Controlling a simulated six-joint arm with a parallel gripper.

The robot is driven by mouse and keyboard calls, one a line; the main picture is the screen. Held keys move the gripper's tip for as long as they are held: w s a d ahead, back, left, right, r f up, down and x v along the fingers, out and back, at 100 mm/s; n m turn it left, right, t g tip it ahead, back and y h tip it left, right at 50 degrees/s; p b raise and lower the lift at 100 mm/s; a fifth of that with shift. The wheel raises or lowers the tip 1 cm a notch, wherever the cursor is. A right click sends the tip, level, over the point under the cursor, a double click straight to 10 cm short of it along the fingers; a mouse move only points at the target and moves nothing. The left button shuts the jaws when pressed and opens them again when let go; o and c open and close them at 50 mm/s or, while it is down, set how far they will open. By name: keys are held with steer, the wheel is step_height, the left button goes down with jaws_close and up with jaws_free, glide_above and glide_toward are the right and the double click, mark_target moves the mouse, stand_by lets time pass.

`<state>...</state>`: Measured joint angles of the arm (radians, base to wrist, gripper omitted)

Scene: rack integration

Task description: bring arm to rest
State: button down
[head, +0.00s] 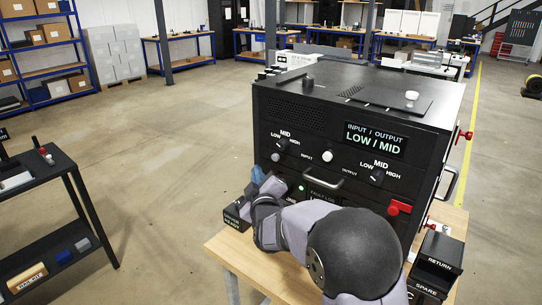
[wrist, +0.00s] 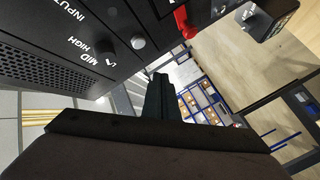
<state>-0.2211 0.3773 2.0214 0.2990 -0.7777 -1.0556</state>
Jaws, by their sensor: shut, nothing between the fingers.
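My arm reaches from the bottom of the head view across the front of the black rack unit (head: 300,110). The unit's front panel (wrist: 75,45) fills the upper left of that view, close beside the fingers.
The panel carries knobs (head: 376,176), a handle (head: 322,178) and a red latch (head: 399,207). The unit stands on a wooden bench (head: 233,252). Bins labelled RETURN (head: 440,250) and SPARE (head: 426,290) are at right. A black cart (head: 75,215) stands left, with open floor between.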

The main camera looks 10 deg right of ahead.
steer(key=s+a+f+m+g+y, duration=0.1)
steer(key=s+f+m+g, duration=0.15)
steer(key=f, duration=0.45)
steer(key=s+a+f+m+g, duration=0.1)
steer(key=s+f+m+g, duration=0.1)
steer(key=s+f+g, duration=0.3)
steer(key=s+f+m+g, duration=0.2)
steer(key=s+f+g, duration=0.3)
steer(key=s+f, duration=0.65)
steer(key=s+d+f+m+g+h, duration=0.1)
steer(key=s+d+g, duration=0.15)
steer(key=s, duration=0.55)
steer(key=s+d+f+m+g, duration=0.1)
steer(key=s+d+g, duration=0.15)
steer(key=s, duration=0.55)
steer(key=s+d+r+m, duration=0.1)
steer(key=s+d+r, duration=0.3)
steer(key=d+r, duration=0.1)
steer(key=shift+s+d, duration=0.25)
steer(key=shift+d, duration=0.05)
